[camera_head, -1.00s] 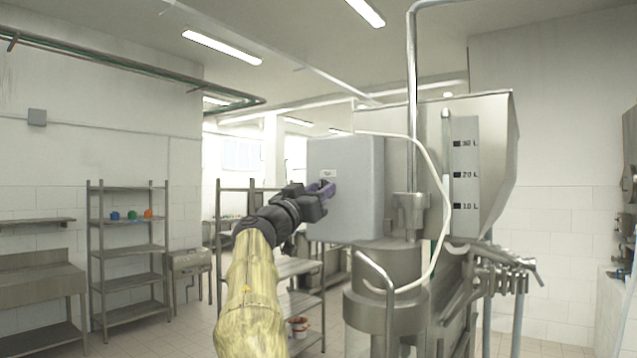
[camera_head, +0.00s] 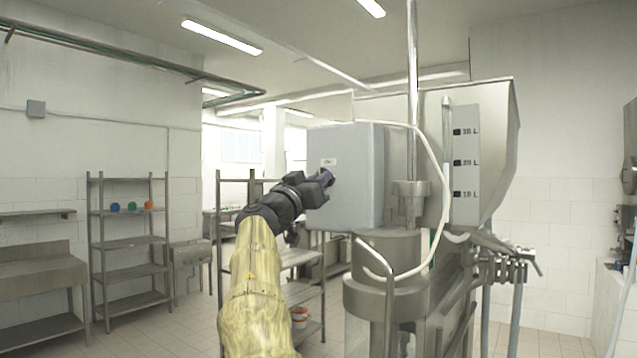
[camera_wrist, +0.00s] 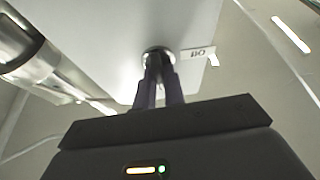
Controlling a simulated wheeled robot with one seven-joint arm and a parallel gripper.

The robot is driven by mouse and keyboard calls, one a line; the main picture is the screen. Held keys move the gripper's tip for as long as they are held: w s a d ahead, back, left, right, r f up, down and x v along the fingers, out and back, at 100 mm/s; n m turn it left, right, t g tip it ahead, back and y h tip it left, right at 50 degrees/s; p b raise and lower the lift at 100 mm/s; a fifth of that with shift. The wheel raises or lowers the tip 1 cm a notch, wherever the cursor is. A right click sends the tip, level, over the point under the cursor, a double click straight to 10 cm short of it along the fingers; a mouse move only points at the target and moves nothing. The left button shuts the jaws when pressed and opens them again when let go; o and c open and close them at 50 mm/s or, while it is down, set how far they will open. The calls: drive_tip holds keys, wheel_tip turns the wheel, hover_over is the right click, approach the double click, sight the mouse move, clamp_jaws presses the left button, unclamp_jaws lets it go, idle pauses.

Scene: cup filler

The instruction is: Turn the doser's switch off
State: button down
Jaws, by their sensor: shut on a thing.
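The doser's grey box (camera_head: 350,180) is at the middle of the head view, with a small white label on its front face. The round metal switch (camera_wrist: 158,54) sits on that face and shows in the wrist view, beside the label (camera_wrist: 198,53), whose text I cannot read surely. My gripper (camera_head: 328,177) is at the box face just below the label. In the wrist view its two dark purple fingers (camera_wrist: 158,75) are shut on the switch. The fingers cover much of the switch, so its exact setting is hidden.
The doser's steel hopper (camera_head: 490,150) with a litre scale stands right of the box, and a steel cylinder (camera_head: 385,290) stands below. A white hose (camera_head: 437,170) loops beside the box. Metal shelves (camera_head: 128,250) with small coloured items stand far left.

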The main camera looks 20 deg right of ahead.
drive_tip(key=shift+s+r+n+t+y+p, duration=0.1)
drive_tip(key=shift+n+t+y+p, duration=0.25)
drive_tip(key=shift+n+y+p, duration=2.1)
drive_tip(key=shift+w+r+n+t+y+p, duration=0.15)
drive_tip(key=shift+n+t+y, duration=0.25)
drive_tip(key=shift+n, duration=4.3)
drive_tip(key=shift+s+f+n+t+y+p, duration=0.25)
drive_tip(key=shift+n+y+p, duration=1.1)
drive_tip(key=shift+n, duration=2.2)
drive_tip(key=shift+w+r, duration=0.1)
drive_tip(key=shift+r, duration=0.05)
drive_tip(key=c, duration=1.5)
unclamp_jaws()
drive_tip(key=shift+w, duration=0.1)
